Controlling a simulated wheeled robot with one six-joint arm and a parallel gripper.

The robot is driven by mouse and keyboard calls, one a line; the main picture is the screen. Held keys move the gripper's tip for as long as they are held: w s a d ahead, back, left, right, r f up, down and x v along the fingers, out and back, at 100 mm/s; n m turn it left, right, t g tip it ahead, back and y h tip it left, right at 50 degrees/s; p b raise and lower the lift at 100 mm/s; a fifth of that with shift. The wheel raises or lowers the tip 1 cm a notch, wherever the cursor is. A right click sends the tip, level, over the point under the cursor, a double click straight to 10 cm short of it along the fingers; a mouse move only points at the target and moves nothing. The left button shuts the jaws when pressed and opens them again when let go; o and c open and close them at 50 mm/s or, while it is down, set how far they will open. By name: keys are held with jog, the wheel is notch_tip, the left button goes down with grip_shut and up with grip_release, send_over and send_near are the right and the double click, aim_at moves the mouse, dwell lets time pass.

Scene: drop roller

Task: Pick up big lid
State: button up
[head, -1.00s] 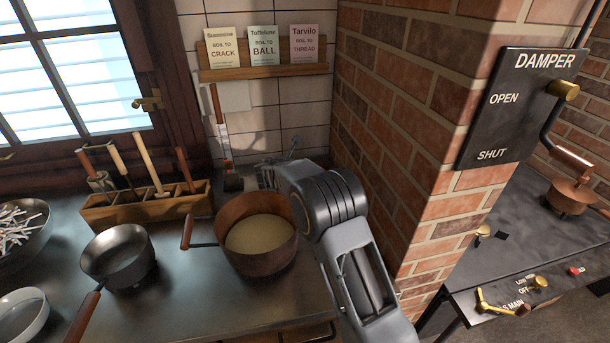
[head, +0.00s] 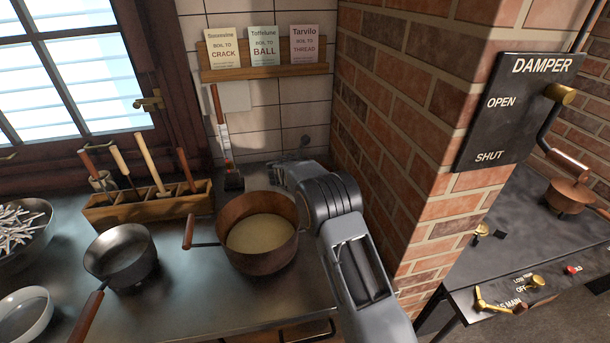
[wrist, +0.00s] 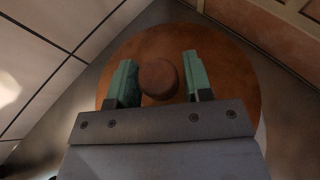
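The big lid (wrist: 235,75) is a round brown-copper disc with a round knob (wrist: 158,79), seen from above in the wrist view. My gripper (wrist: 159,75) is open, its two green-padded fingers standing on either side of the knob. A gap shows on both sides of the knob, wider on the right. In the head view, my gripper end lies behind the copper pot, by the tiled wall and brick pillar. I cannot make out the lid there; the pot and my arm cover that corner.
A copper pot (head: 262,262) with pale contents stands just in front of my arm. A dark saucepan (head: 122,262) and a wooden tool rack (head: 150,208) are to the left. The brick pillar (head: 400,130) and tiled wall (head: 275,115) close in the corner.

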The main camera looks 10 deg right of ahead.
grip_shut()
jog(key=shift+r, duration=0.1)
dwell(0.3)
